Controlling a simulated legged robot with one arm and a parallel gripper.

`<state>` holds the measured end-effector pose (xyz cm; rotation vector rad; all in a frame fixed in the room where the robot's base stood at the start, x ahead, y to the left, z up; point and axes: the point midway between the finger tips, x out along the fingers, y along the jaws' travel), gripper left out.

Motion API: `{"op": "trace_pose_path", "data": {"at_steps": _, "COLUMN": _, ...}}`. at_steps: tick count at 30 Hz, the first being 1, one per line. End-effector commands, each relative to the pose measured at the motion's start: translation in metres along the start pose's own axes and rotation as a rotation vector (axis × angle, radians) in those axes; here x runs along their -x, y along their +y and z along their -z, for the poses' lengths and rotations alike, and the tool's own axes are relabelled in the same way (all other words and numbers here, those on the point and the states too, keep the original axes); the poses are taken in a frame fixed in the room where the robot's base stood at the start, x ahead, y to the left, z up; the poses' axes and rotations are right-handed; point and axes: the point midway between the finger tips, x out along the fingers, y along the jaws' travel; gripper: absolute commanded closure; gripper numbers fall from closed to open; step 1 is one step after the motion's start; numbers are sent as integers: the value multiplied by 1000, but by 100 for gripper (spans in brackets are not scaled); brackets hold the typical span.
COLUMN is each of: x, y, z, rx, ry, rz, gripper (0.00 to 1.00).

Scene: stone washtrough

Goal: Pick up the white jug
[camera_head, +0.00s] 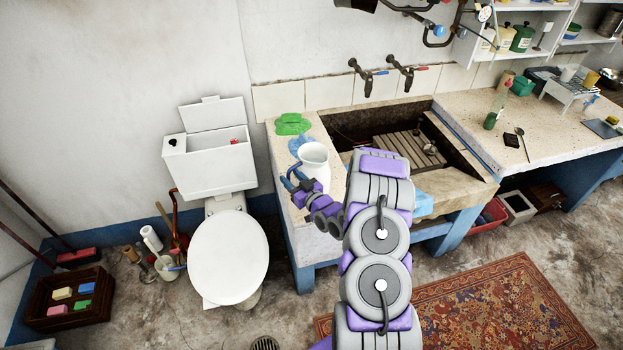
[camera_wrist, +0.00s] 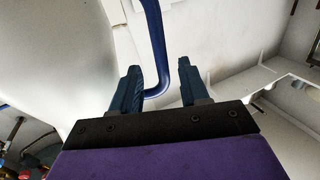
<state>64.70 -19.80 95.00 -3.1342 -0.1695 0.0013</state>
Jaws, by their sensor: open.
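The white jug (camera_head: 314,158) stands upright on the left end of the stone counter. Its blue handle is on its left side, close to my gripper (camera_head: 298,192). In the wrist view my gripper (camera_wrist: 158,66) is open, with a dark blue finger on each side. The blue handle (camera_wrist: 153,45) shows in the gap between the fingers and curves toward the left finger at its lower end. I cannot tell whether it touches that finger. My wrist and arm hide part of the counter near the jug.
Green (camera_head: 293,124) and blue (camera_head: 300,144) cloths lie behind the jug. The sunken stone basin (camera_head: 365,122) is to its right, below two taps (camera_head: 362,75). A white toilet (camera_head: 229,257) stands left of the counter. A patterned rug (camera_head: 500,310) covers the floor in front.

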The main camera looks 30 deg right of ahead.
Motion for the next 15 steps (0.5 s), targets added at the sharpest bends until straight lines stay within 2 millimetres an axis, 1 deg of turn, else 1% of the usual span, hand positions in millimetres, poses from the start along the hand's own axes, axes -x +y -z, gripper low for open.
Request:
{"op": "trace_pose_path", "data": {"at_steps": 1, "x": -8, "y": -3, "z": -2, "rx": 2, "ry": 2, "rz": 4, "gripper": 55}}
{"op": "trace_pose_path", "data": {"at_steps": 6, "x": -29, "y": -5, "z": 0, "rx": 5, "ry": 4, "rz": 3, "gripper": 55}}
{"op": "trace_pose_path", "data": {"at_steps": 9, "x": -35, "y": -4, "z": 0, "rx": 5, "ry": 2, "rz": 2, "gripper": 55}}
{"op": "trace_pose_path", "data": {"at_steps": 15, "x": -36, "y": -3, "z": 0, "rx": 2, "ry": 1, "rz": 1, "gripper": 55}}
